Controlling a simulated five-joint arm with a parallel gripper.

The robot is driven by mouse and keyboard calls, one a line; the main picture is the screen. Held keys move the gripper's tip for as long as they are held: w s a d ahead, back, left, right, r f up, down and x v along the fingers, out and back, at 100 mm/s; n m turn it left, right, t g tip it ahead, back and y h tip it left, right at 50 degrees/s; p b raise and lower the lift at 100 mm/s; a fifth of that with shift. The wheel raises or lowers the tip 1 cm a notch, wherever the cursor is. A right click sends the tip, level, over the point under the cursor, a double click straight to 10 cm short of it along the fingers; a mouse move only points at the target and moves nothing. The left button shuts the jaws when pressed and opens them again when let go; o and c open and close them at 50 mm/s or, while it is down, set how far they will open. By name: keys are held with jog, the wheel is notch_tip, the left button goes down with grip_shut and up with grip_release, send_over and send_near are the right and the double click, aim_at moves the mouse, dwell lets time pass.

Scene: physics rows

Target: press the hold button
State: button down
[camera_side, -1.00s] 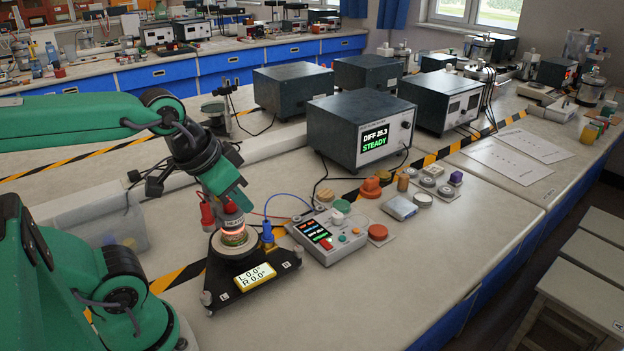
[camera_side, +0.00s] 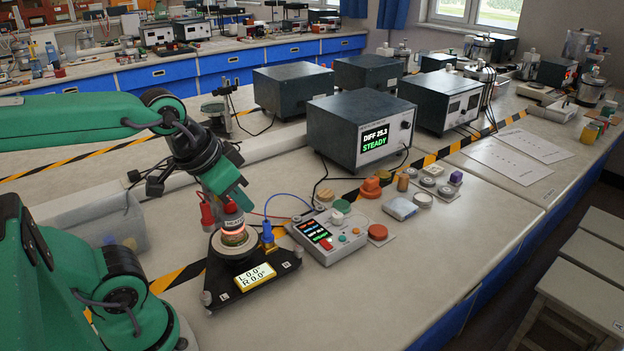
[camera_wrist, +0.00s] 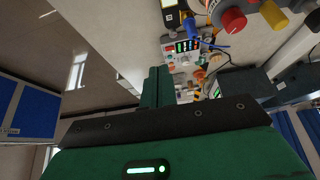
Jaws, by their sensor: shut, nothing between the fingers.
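A grey control box (camera_side: 327,237) with a dark lit display (camera_side: 313,231) and several small buttons stands on the bench right of my gripper. It has a red button (camera_side: 326,244), and a larger orange-red button (camera_side: 377,232) sits on a plate beside it. The labels are too small to read, so I cannot tell which is hold.
A meter (camera_side: 361,129) reading DIFF 25.3 STEADY stands behind. Several coloured caps and blocks lie right of the control box.

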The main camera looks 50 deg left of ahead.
jog(key=w+f+m+t, duration=0.2)
jog(key=w+m, duration=0.2)
jog(key=w, duration=1.1)
jog(key=m+t, duration=0.2)
jog(key=m, duration=0.2)
send_over(356, 231)
notch_tip(356, 231, down, 8)
jog(key=shift+s+a, duration=0.15)
jog(key=shift+s, duration=0.3)
jog(key=shift+f, duration=0.1)
jog(key=shift+f, duration=4.25)
